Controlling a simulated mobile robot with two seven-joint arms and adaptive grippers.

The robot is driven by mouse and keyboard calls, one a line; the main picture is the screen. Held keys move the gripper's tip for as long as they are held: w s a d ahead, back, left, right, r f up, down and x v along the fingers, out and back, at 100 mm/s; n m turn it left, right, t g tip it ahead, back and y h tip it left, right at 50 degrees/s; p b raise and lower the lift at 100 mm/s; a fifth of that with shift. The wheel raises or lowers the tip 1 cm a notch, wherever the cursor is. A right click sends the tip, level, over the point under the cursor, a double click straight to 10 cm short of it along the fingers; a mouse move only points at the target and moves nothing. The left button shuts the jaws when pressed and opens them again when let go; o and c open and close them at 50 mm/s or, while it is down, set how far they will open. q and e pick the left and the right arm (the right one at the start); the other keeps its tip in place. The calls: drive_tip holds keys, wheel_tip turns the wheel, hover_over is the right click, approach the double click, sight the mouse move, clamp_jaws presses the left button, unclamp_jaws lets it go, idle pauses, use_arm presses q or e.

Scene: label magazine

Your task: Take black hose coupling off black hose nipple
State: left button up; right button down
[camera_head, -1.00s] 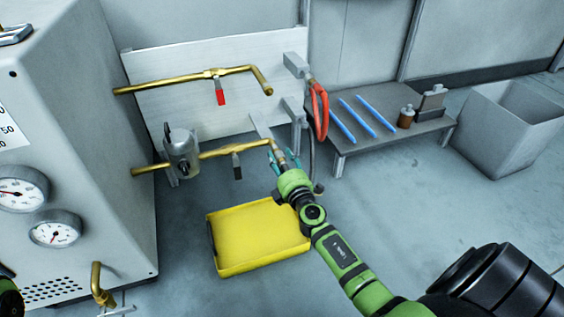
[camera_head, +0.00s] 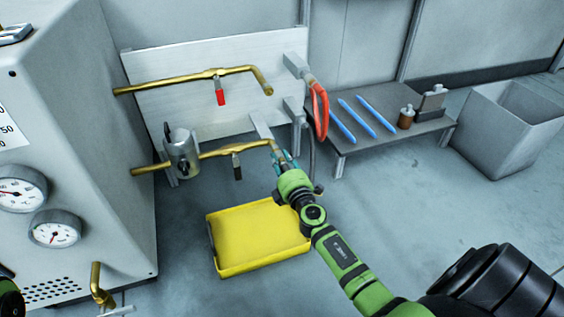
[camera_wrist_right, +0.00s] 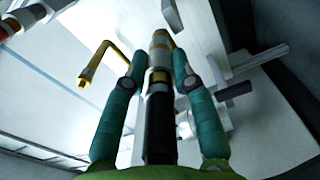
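The black hose coupling (camera_wrist_right: 158,80) shows in the right wrist view as a pale and brass-coloured sleeve with a black lower part (camera_wrist_right: 160,135). It is in line with the black hose nipple at the right end of the lower brass pipe (camera_head: 235,151); the joint is too small to tell apart. My right gripper (camera_head: 282,158) has its teal fingers on both sides of the coupling, closed in on it near the tips. The right gripper also shows in the right wrist view (camera_wrist_right: 157,65). My left gripper is out of view.
A yellow tray (camera_head: 258,238) lies on the floor below. The upper brass pipe (camera_head: 190,81) with a red lever and a red hose (camera_head: 320,110) are above. A low grey table (camera_head: 390,130) with blue rods and a grey bin (camera_head: 510,130) stand right. A gauge cabinet (camera_head: 90,150) is left.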

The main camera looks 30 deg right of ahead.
drive_tip(key=shift+v, duration=3)
